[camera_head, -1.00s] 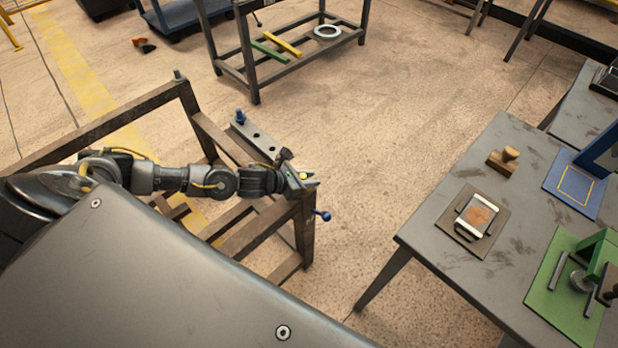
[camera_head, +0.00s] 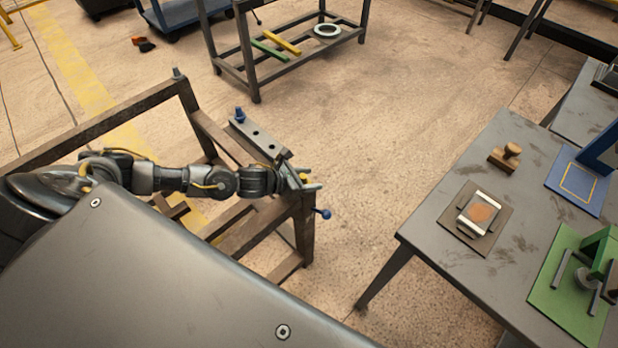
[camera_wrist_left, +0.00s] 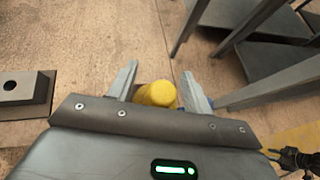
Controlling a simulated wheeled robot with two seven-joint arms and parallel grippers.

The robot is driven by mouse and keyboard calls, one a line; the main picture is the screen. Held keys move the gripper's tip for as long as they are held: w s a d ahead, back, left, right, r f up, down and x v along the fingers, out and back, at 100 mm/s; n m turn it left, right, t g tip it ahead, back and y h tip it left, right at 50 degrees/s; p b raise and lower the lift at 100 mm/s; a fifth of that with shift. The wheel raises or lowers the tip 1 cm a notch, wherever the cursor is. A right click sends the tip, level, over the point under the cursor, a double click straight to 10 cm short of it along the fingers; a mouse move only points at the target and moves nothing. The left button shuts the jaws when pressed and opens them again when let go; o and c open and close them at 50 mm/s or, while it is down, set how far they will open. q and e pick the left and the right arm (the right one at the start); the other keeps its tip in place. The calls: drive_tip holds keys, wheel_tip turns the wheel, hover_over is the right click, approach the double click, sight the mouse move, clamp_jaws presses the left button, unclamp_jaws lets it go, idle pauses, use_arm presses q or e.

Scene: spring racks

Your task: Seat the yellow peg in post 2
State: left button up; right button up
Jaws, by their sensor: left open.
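The yellow peg (camera_head: 304,176) shows as a small spot at my left gripper (camera_head: 312,184), near the near corner of the brown rack. In the left wrist view the yellow peg (camera_wrist_left: 157,94) sits between the two fingers of my left gripper (camera_wrist_left: 160,88). The fingers are spread, with the peg between them. The peg's lower part is hidden behind the gripper body. A grey bar (camera_head: 257,136) with dark holes lies on the rack beside the gripper. A block with one hole (camera_wrist_left: 24,88) shows at the left of the wrist view. No post number is legible.
A blue peg (camera_head: 239,115) stands at the far end of the bar. A blue knob (camera_head: 325,213) sticks out from the rack (camera_head: 303,235) below the gripper. A grey table (camera_head: 420,215) with fixtures stands at the right. Open floor (camera_head: 370,140) lies between them.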

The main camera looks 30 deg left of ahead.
use_arm(q)
drive_tip(key=b+v, duration=0.1)
drive_tip(key=v, duration=1)
drive_tip(key=shift+w, duration=0.1)
drive_tip(key=shift+d, duration=0.15)
